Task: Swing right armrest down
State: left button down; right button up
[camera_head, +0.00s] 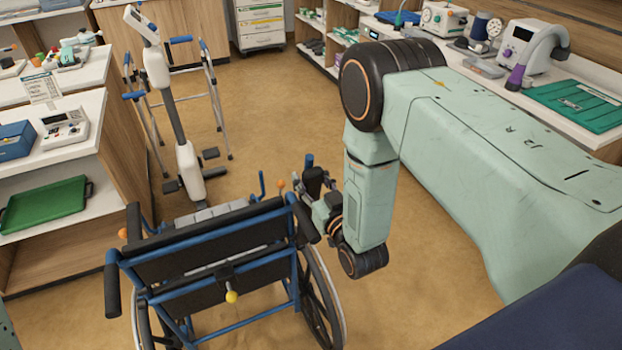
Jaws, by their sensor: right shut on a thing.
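The wheelchair (215,262) stands in the lower middle, seen from behind, with a blue frame and black back. My right gripper (313,180) is at the chair's right side, beyond the right push handle (306,222). It is shut on what looks like the right armrest (309,160), whose blue end shows just above the fingers. The armrest seems raised, but its exact tilt is hard to tell, as the gripper and my arm hide most of it. A dark upright piece (134,220) stands at the chair's left side. My left gripper is not in view.
A white column stand (160,80) and a blue walking frame (215,95) stand beyond the chair. Left shelves hold a green tray (45,203). A counter (590,135) with devices runs along the right. A dark blue surface (560,320) fills the lower right.

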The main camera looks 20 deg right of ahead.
grip_shut()
jog(key=shift+w, duration=0.1)
jog(key=shift+w+r, duration=0.25)
jog(key=shift+w, duration=0.35)
jog(key=w+a+f+g+b, duration=0.1)
jog(key=w+g+b, duration=0.5)
jog(key=w, duration=1.4)
jog(key=shift+w+f+g+b, duration=0.3)
jog(key=shift+f+g, duration=0.2)
jog(key=shift+f, duration=0.2)
